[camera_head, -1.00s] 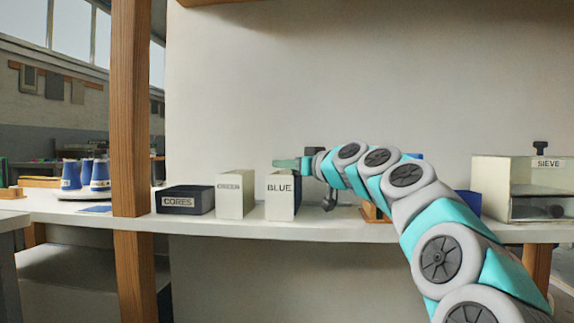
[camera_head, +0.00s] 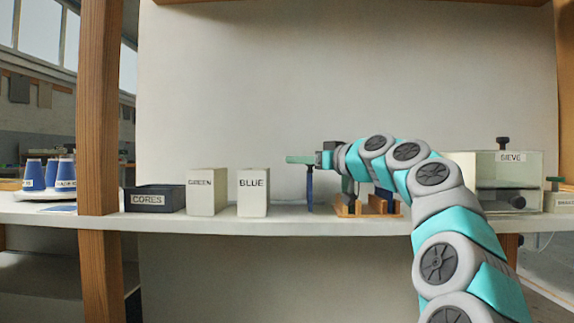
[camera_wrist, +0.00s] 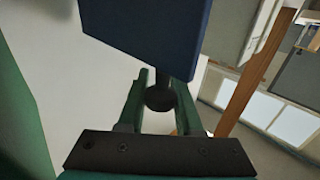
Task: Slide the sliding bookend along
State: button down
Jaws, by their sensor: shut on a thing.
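The sliding bookend (camera_head: 309,190) is a thin blue upright plate on the shelf, right of the box marked BLUE with a gap between them. In the wrist view its blue plate (camera_wrist: 150,32) fills the top, with a dark round knob (camera_wrist: 160,97) below it. My gripper (camera_wrist: 160,102) has its two green fingers on either side of this knob, shut on it. In the head view my gripper (camera_head: 302,160) is at the top of the plate, and its grip there is too small to make out.
Boxes marked BLUE (camera_head: 253,193) and GREEN (camera_head: 206,192) and a dark CORES tray (camera_head: 154,199) stand on the shelf (camera_head: 285,224) to the left. An orange wooden stand (camera_head: 352,209) is right of the bookend. A SIEVE box (camera_head: 505,182) stands farther right.

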jog(key=shift+d, duration=0.2)
jog(key=c, duration=0.6)
grip_release()
jog(key=shift+d, duration=0.1)
jog(key=v, duration=0.7)
jog(key=shift+s+d, duration=0.25)
jog(key=shift+s, duration=0.05)
